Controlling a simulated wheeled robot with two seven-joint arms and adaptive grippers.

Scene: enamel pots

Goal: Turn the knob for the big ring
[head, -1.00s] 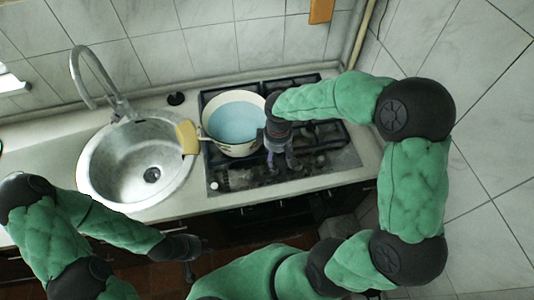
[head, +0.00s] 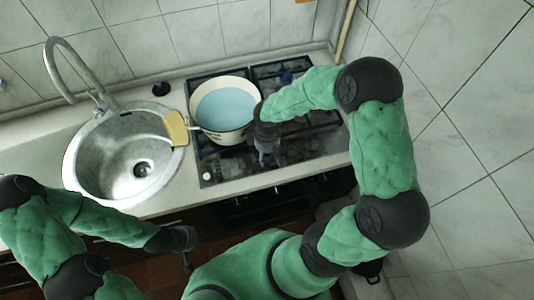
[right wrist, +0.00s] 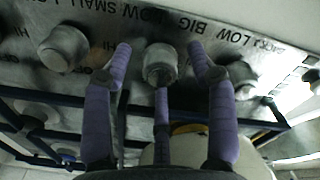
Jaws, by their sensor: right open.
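My right gripper (head: 267,160) is over the front of the cooktop, in front of and to the right of the pot. In the right wrist view its purple fingers (right wrist: 160,52) are spread apart and empty. A grey round knob (right wrist: 160,66) lies between the two upper fingertips, below the printed word BIG; I cannot tell whether any finger touches it. In the head view my gripper and its shadow area hide this knob. My left gripper (head: 186,243) hangs low in front of the counter; its jaws are too small and dark to read.
Other knobs sit left (right wrist: 64,50) and right (right wrist: 240,84) of the middle one. A cream pot (head: 224,135), blue inside, stands on the gas cooktop (head: 300,148). A yellow sponge-like block (head: 176,128) lies between it and the steel sink (head: 85,165).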

